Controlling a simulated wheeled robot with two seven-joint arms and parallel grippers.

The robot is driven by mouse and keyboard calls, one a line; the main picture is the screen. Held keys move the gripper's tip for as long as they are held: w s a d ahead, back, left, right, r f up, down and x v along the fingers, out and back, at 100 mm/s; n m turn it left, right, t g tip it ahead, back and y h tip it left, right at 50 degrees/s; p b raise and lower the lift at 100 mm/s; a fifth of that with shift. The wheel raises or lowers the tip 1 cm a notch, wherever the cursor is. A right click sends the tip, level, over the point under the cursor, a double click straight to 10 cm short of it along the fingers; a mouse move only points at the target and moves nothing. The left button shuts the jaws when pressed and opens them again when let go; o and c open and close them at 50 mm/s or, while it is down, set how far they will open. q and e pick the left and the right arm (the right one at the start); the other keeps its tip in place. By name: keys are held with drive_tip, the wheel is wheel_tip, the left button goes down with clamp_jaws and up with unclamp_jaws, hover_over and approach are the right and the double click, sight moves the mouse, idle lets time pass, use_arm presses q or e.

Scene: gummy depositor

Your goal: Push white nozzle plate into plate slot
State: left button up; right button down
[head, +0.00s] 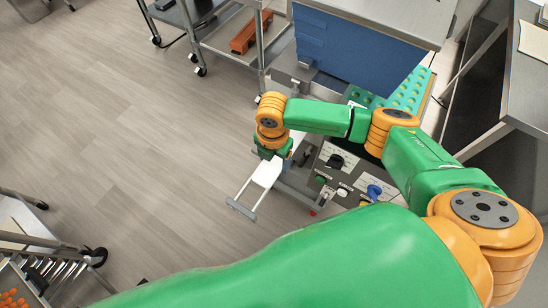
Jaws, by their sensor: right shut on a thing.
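The white nozzle plate (266,173) shows below my right gripper, with a thin grey frame or handle (241,209) at its lower left end. My right gripper (271,154) is at the plate's upper end and is shut on it. The gripper and wrist hide that end of the plate. The plate lies beside the depositor's control panel (345,172). The plate slot cannot be made out clearly, and I cannot tell how far the plate is in it. My left gripper is not in view.
A blue hopper-like box (352,45) stands behind my right arm, near a green mould tray (408,92) with round cavities. A shelved cart with a brown box (250,33) is at the top. A steel table (525,95) is at right. Open floor (130,150) lies left.

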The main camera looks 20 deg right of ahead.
drive_tip(key=shift+w+d+b, duration=0.25)
drive_tip(key=shift+w+d, duration=0.65)
drive_tip(key=shift+d, duration=0.35)
drive_tip(key=shift+w+d+b, duration=0.25)
drive_tip(key=shift+w+d, duration=0.65)
drive_tip(key=shift+d, duration=0.3)
drive_tip(key=shift+w+d+b, duration=0.85)
drive_tip(key=shift+w+d, duration=0.1)
drive_tip(key=shift+d, duration=0.25)
drive_tip(key=shift+w+d+b, duration=0.85)
drive_tip(key=shift+w+d, duration=0.05)
drive_tip(key=shift+d, duration=0.25)
unclamp_jaws()
wheel_tip(320, 180, up, 7)
drive_tip(key=shift+s+a+f+b, duration=0.1)
drive_tip(key=shift+f+b, duration=0.05)
drive_tip(key=shift+b, duration=0.6)
drive_tip(key=shift+r, duration=0.25)
